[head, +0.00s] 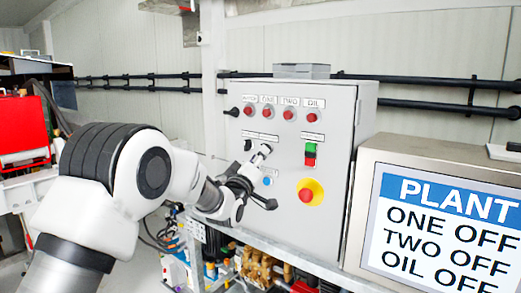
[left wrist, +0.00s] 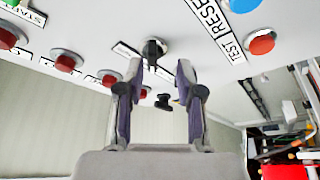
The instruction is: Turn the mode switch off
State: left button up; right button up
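The left black switch (head: 248,145) shows clearly in the head view. A near black switch (left wrist: 155,47) appears between and just beyond the fingertips; contact is not visible. A farther black switch (left wrist: 163,101) shows through the gap. I cannot read which is the mode switch. My right gripper is out of view.
Red round lamps or buttons (head: 269,112) run along the panel's top. A blue button (head: 267,181), a green-and-red switch (head: 310,154) and a red emergency knob on yellow (head: 310,192) are nearby. A screen (head: 445,225) reads PLANT, ONE OFF, TWO OFF, OIL OFF.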

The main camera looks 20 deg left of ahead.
pick_arm(q)
jog(key=shift+w+d+r+p, duration=0.2)
jog(key=shift+w+d+r, duration=0.1)
jog(key=shift+r, duration=0.2)
jog(key=shift+w+d+r+p, duration=0.2)
jog(key=shift+w+r, duration=0.05)
jog(key=shift+r, duration=0.25)
jog(key=shift+w+f, duration=0.1)
jog(key=shift+w, duration=0.15)
jog(key=shift+w+a+f, duration=0.3)
jog(key=shift+w+f, duration=0.05)
jog(key=shift+w, duration=0.05)
jog(key=c, duration=0.4)
jog(key=shift+d, duration=0.1)
grip_shut()
jog(key=shift+s, duration=0.1)
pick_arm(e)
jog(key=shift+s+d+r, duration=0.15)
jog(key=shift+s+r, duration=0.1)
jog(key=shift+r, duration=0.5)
